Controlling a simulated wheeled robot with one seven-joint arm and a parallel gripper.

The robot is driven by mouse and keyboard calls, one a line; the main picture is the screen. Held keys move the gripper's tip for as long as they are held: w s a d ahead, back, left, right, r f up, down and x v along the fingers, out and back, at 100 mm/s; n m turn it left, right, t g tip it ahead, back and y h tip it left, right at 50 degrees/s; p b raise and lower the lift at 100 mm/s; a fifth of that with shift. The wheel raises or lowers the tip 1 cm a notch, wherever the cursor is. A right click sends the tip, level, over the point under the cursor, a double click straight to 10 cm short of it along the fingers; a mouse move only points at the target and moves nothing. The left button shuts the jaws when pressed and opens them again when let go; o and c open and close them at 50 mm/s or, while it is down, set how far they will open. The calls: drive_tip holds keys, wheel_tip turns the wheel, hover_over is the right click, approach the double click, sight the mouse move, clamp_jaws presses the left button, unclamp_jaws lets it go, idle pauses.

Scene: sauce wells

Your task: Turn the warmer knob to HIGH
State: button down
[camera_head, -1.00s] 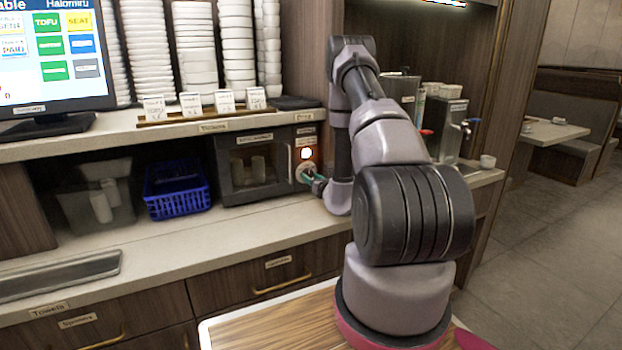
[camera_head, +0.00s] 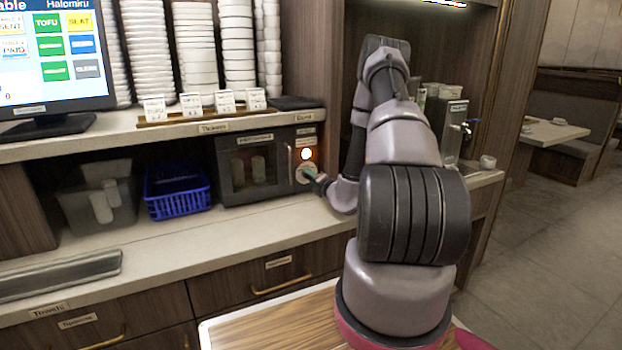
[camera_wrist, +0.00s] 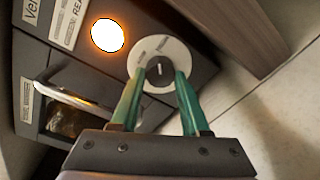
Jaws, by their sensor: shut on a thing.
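The warmer (camera_head: 255,166) is a dark box with a glass door on the counter under the shelf. Its knob (camera_wrist: 160,70) is a dark round knob with a pale pointer line, on a white dial plate (camera_wrist: 178,52) with small markings I cannot read. A lit orange-white lamp (camera_wrist: 107,35) is beside the dial; it also shows in the head view (camera_head: 306,154). My gripper (camera_wrist: 160,78) has two green fingers, shut on the knob from both sides. In the head view, my gripper (camera_head: 309,172) reaches the warmer's right panel.
A blue basket (camera_head: 177,190) and a grey bin (camera_head: 98,198) stand left of the warmer. Card holders (camera_head: 190,106) and stacked bowls (camera_head: 196,45) are on the shelf above. A dispenser (camera_head: 450,125) stands to the right. The counter front (camera_head: 215,235) is clear.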

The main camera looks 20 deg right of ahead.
drive_tip(key=shift+m, duration=1)
drive_tip(key=shift+c, duration=1.9)
unclamp_jaws()
drive_tip(key=s, duration=0.7)
drive_tip(key=s+d, duration=0.1)
drive_tip(key=s, duration=0.2)
drive_tip(key=shift+s+r, duration=0.35)
drive_tip(key=shift+s, duration=0.05)
drive_tip(key=shift+a, duration=0.1)
